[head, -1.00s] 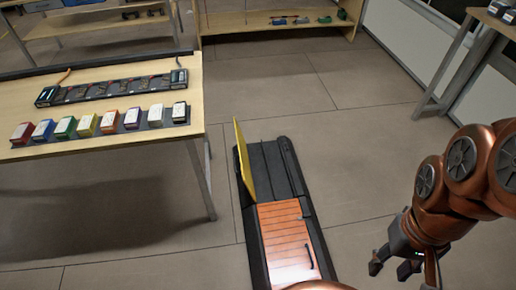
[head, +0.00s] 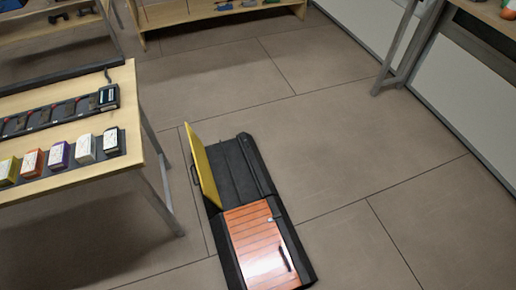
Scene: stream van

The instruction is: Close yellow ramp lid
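The yellow ramp lid (head: 204,166) stands open, nearly upright, along the left edge of a long black case (head: 262,168) on the floor. The case's far part under the lid is uncovered and looks dark and empty. The near part is covered by an orange-brown slatted wooden panel (head: 259,240) with a dark handle at its near right. My gripper is out of the head view, so its state is hidden.
A wooden table (head: 140,140) at left holds several coloured boxes and a black rack. A low shelf (head: 220,15) stands at the back. A bench leg (head: 397,45) is at upper right. The floor right of the case is clear.

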